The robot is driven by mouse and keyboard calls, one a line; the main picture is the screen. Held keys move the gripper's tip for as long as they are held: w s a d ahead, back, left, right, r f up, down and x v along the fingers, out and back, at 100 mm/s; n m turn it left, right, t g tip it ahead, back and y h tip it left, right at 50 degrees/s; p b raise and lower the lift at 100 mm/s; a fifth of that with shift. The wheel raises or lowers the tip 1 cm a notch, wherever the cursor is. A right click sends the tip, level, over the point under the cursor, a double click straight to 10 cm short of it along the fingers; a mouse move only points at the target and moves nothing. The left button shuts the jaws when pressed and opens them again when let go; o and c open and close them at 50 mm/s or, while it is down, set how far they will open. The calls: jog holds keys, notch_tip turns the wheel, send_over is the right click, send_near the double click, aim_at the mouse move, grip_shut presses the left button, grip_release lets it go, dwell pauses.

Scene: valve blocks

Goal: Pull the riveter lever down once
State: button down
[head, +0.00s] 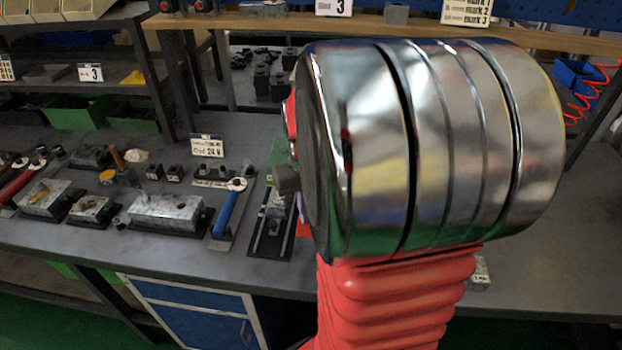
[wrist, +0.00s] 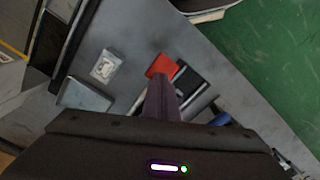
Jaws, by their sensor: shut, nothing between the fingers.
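A device on a black base (head: 270,232), perhaps the riveter, stands on the bench just left of my arm. A red piece (head: 304,226) shows beside it, partly hidden by my arm; I cannot tell whether it is the lever. In the wrist view a red block (wrist: 160,66) lies just beyond my fingertips, beside a dark plate (wrist: 192,82). My gripper (wrist: 162,80) is shut and empty, pointing toward the red block. I cannot tell whether it touches it. My large arm joint hides much of the right side in the head view.
A blue-handled lever (head: 230,210) stands left of the device. Metal valve blocks (head: 165,211) sit farther left on the grey bench, with a red-handled part (head: 14,186) at the far left. A sign (head: 207,146) stands behind. The bench right of my arm looks mostly clear.

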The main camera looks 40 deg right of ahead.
jog(key=shift+f, duration=1.8)
jog(key=shift+r, duration=2)
notch_tip(320, 180, up, 13)
jog(key=shift+f, duration=0.15)
